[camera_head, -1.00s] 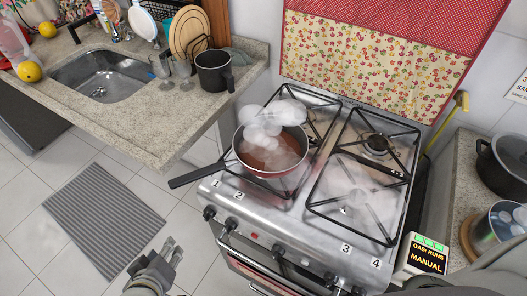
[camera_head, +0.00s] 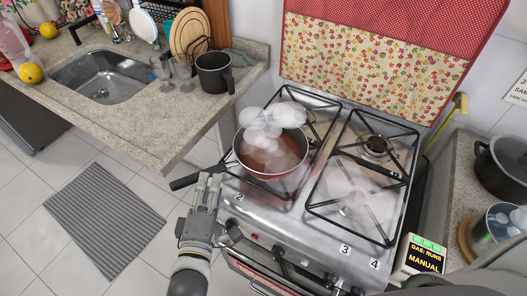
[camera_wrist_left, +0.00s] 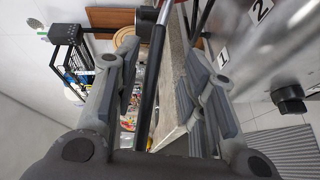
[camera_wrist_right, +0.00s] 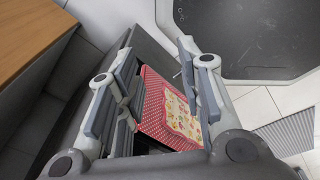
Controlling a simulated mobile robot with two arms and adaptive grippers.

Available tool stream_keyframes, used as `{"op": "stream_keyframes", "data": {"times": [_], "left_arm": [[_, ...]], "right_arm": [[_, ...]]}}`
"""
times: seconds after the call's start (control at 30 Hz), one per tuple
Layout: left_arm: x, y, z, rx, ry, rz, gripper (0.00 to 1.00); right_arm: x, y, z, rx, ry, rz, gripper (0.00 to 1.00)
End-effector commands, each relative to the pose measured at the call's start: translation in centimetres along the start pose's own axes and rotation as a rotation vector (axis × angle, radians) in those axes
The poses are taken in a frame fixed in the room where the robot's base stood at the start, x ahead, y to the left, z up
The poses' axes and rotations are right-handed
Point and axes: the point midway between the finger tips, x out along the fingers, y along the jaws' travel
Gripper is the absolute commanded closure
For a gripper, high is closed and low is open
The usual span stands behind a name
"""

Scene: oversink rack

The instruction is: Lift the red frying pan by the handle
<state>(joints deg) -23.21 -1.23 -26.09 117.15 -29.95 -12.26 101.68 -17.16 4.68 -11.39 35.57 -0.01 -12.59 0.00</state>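The red frying pan (camera_head: 271,172) sits on the front left burner of the stove, with reddish-brown contents and white steam over it. Its dark handle (camera_head: 184,182) sticks out to the left past the stove's front edge. My left gripper (camera_head: 209,179) is at the handle and hides part of it. In the left wrist view the handle (camera_wrist_left: 151,82) runs between the two fingers (camera_wrist_left: 158,95), with gaps visible on both sides. My right gripper (camera_wrist_right: 158,82) is open and empty in the right wrist view; its fingers are out of the head view.
The stove (camera_head: 290,238) has front knobs below the pan. A stone counter (camera_head: 165,125) with a dark pot (camera_head: 213,74) and glasses is at the left. A right counter (camera_head: 458,190) holds a black pot (camera_head: 505,162). A gas box (camera_head: 420,257) reads "MANUAL".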

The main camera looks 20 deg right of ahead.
Motion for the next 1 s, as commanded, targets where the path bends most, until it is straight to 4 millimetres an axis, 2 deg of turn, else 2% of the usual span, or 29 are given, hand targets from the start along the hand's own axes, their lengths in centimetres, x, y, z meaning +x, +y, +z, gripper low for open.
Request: {"op": "stream_keyframes", "data": {"times": [0.17, 0.37, 0.5, 0.8, 1.0], "left_arm": [[1.1, 0.2, 0.0, 0.001, 0.0, -0.001, 0.62], [3.8, 1.0, 0.2, 0.002, 0.0, 0.0, 0.62], [5.3, 0.7, 0.2, 0.002, 0.001, -0.001, 0.62], [5.8, 0.5, 0.3, 0.001, 0.001, -0.002, 0.62], [5.8, 0.5, 0.3, 0.001, 0.001, -0.002, 0.86]], "right_arm": [[-0.4, -0.2, -0.1, 0.0, 0.0, -0.002, 0.66], [-1.8, -0.3, -0.2, 0.001, -0.001, -0.005, 0.66], [-1.9, -0.4, -0.2, 0.001, -0.001, -0.005, 0.66], [-1.9, -0.4, -0.1, 0.0, -0.001, -0.005, 0.66], [-1.9, -0.4, -0.1, 0.0, -0.001, -0.005, 0.66]]}}
